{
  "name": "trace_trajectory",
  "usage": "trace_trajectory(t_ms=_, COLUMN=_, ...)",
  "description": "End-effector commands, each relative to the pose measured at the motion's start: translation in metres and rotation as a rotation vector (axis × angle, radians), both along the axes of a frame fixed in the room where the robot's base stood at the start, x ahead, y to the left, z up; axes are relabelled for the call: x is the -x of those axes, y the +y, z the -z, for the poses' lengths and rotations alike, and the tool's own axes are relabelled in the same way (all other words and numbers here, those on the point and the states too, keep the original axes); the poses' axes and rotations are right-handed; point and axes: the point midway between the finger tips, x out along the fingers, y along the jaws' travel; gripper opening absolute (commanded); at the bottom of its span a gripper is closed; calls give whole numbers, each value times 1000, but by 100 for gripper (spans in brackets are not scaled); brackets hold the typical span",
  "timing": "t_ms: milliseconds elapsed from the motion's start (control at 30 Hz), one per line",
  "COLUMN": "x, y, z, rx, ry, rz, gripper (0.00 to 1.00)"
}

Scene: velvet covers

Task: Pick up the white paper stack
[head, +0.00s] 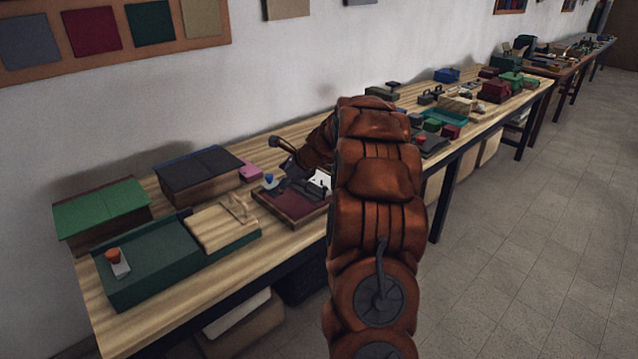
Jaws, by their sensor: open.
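A small white paper stack (321,179) lies at the right part of a dark red tray (297,207) on the wooden table. My arm partly covers the tray's right side, and dark items lie close to the paper.
A dark-topped box (198,174), a green-topped box (102,211) and a pink block (250,171) stand behind. More boxes line the table beyond my arm. Floor on the right is clear.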

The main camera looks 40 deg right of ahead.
Motion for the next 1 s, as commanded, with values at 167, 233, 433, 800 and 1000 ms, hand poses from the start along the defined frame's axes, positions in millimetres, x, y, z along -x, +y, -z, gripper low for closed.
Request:
trace_trajectory(t_ms=167, x=-3, y=-97, z=29, rx=-138, ry=-36, rz=287, gripper=100)
trace_trajectory(t_ms=233, x=-1, y=-128, z=37, rx=-183, ry=-53, rz=379, gripper=100)
trace_trajectory(t_ms=433, x=9, y=-183, z=51, rx=-266, ry=-86, rz=542, gripper=100)
trace_trajectory(t_ms=800, x=-4, y=-196, z=65, rx=-285, ry=-94, rz=578, gripper=100)
trace_trajectory(t_ms=1000, x=-11, y=-197, z=71, rx=-285, ry=-96, rz=578, gripper=100)
